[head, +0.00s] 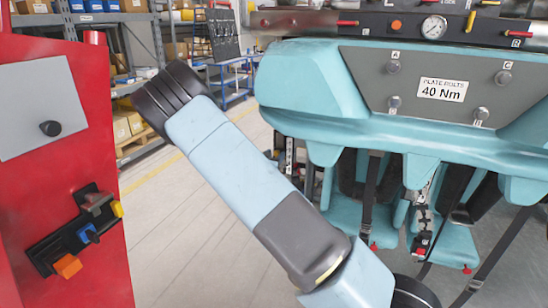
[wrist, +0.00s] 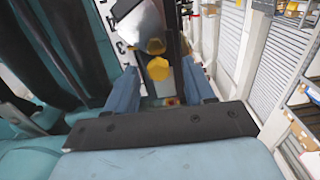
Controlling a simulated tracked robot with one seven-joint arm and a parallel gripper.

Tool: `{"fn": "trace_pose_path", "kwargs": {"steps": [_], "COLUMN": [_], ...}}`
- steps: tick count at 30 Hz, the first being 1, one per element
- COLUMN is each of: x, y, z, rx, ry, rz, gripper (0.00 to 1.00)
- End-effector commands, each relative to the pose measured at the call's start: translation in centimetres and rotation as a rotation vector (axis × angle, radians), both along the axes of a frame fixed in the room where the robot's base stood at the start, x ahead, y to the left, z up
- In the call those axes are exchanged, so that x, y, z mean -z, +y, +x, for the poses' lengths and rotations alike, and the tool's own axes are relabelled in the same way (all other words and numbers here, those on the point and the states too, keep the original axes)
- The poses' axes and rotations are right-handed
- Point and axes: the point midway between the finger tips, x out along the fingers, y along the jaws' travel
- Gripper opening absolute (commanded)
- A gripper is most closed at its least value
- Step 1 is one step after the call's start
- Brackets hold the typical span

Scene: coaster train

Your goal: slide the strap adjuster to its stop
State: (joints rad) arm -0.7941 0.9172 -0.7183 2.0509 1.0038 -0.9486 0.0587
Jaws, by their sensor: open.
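In the wrist view, a silver metal piece (wrist: 142,26) with a yellow knob (wrist: 157,68) sits at a dark strap, beside a white strip with black numbers (wrist: 112,24). It looks like the strap adjuster. My gripper (wrist: 160,76) is open, with one blue finger on each side of the knob. Whether either finger touches it I cannot tell. A small red and orange part shows lower between the fingers. In the head view my arm reaches down to the lower right, and my gripper is out of sight there. A strap with black and white marks (head: 421,205) hangs between teal seats.
The teal train body (head: 400,125) with its grey bolt panel overhangs the seats (head: 350,225). Other dark straps hang there. A red cabinet (head: 75,180) with a switch block stands left. Shelving (head: 125,100) stands behind. The floor between is clear.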

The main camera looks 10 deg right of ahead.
Motion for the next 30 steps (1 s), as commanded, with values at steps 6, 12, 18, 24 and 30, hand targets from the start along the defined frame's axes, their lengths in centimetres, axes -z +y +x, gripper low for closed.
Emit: {"fn": "trace_pose_path", "kwargs": {"steps": [6, 12, 18, 24, 30], "x": [0.0, 0.01, 0.0, -0.01, 0.37], "y": [0.0, 0.02, 0.08, 0.13, 0.15], "z": [-0.02, -0.02, -0.01, 0.02, 0.05], "rx": [0.0, 0.0, -0.001, -0.002, -0.003], "ry": [0.0, 0.0, 0.0, 0.0, 0.0], "rz": [0.0, 0.0, 0.0, 0.0, 0.0], "gripper": [0.38, 0.19, 0.0, 0.0, 0.0]}}
